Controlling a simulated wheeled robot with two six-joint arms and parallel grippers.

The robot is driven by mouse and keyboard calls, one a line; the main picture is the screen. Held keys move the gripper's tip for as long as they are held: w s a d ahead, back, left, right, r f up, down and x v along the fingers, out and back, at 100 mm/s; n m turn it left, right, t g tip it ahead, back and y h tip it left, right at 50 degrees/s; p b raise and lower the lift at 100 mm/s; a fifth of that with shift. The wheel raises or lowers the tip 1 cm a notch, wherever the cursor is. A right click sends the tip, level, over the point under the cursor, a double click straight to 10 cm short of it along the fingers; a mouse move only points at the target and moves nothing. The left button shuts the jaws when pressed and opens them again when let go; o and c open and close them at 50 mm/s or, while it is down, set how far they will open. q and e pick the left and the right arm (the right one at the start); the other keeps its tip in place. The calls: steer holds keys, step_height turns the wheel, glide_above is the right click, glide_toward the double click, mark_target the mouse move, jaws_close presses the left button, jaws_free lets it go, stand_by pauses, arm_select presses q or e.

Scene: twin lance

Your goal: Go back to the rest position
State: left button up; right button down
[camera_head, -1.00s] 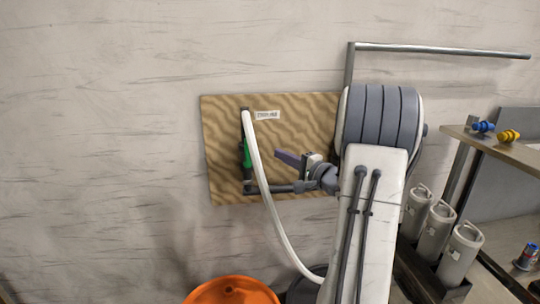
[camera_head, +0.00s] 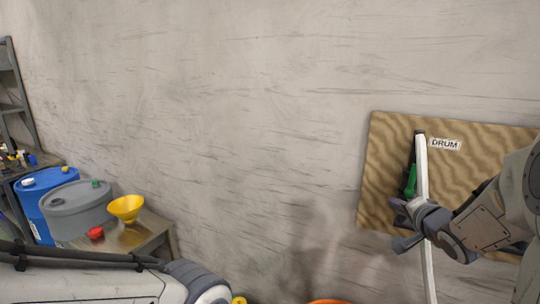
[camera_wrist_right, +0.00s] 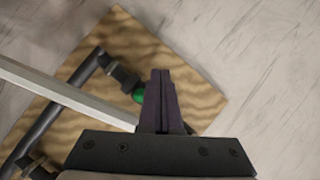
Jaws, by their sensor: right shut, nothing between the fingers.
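My right gripper (camera_head: 397,204) is in front of the wooden board in the head view, beside a pale upright bar (camera_head: 424,218). I cannot tell whether it touches the bar. In the right wrist view, its dark fingers (camera_wrist_right: 162,98) are together with nothing between them. A green part (camera_head: 411,181) on the board shows just above the gripper, and it also shows beside the fingers in the right wrist view (camera_wrist_right: 139,96). My left arm lies along the bottom left of the head view; its gripper is out of frame.
The wooden board (camera_head: 385,150) with a DRUM label (camera_head: 445,144) hangs on the wall. The wall between is bare.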

steer(key=s+a+f+n+g+y+b, duration=0.1)
steer(key=s+a+f+n+g, duration=0.3)
steer(key=a, duration=0.6)
steer(key=s+a+f+n+g, duration=0.2)
steer(key=s+a+f+n, duration=0.3)
steer(key=a, duration=0.5)
steer(key=s+a+f+n+g, duration=0.1)
steer(key=s+a+n+g, duration=0.1)
steer(key=s, duration=0.6)
steer(key=s+a+f+n+g+b, duration=0.1)
steer(key=s+a+f+n+g, duration=0.1)
steer(key=s, duration=0.6)
steer(key=s+a+f+n+g, duration=0.2)
steer(key=s+a+n+g, duration=0.2)
steer(key=s, duration=0.4)
steer(key=shift+s+a+n+y, duration=0.15)
steer(key=shift+a+n+y, duration=0.3)
steer(key=shift+n, duration=0.65)
steer(key=shift+a, duration=0.1)
